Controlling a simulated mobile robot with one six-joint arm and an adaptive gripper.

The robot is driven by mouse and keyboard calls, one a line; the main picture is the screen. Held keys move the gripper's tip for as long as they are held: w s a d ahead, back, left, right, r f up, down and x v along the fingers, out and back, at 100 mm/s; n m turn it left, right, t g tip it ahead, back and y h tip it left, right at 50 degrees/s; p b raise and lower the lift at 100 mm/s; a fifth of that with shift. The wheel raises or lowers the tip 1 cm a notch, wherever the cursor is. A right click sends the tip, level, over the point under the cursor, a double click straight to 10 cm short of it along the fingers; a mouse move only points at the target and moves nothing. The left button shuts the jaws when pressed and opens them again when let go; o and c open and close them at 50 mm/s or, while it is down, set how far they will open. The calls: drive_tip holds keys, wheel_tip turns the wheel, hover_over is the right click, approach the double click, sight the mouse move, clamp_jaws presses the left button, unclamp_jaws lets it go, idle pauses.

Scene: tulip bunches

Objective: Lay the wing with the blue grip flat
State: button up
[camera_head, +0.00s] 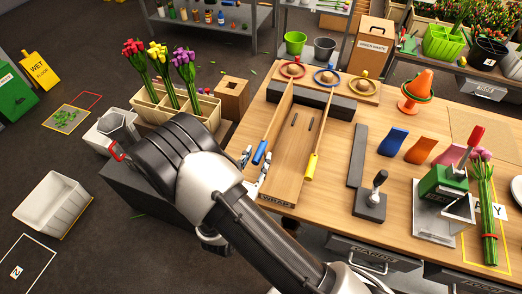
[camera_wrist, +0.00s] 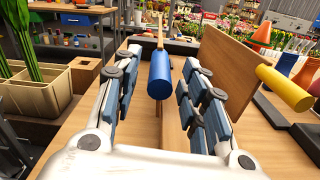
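The wing with the blue grip is a thin wooden board (camera_head: 279,112) standing on edge along the left side of the wrap board (camera_head: 293,158). Its blue grip (camera_head: 260,153) is at the near end; it also shows in the wrist view (camera_wrist: 161,78). The other wing (camera_wrist: 238,72) stands up on the right, with a yellow grip (camera_head: 311,167). My gripper (camera_head: 256,162) is open at the blue grip. In the wrist view the grip lies between the two fingers (camera_wrist: 160,88), with a gap visible on each side.
A divided planter with tulips (camera_head: 178,106) stands left of the bench. A grey bar (camera_head: 357,155), a handled block (camera_head: 370,203) and a green-headed tool (camera_head: 444,187) are to the right.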

sight(264, 144)
drive_tip(key=shift+x, duration=2.15)
drive_tip(key=shift+c, duration=0.2)
clamp_jaws()
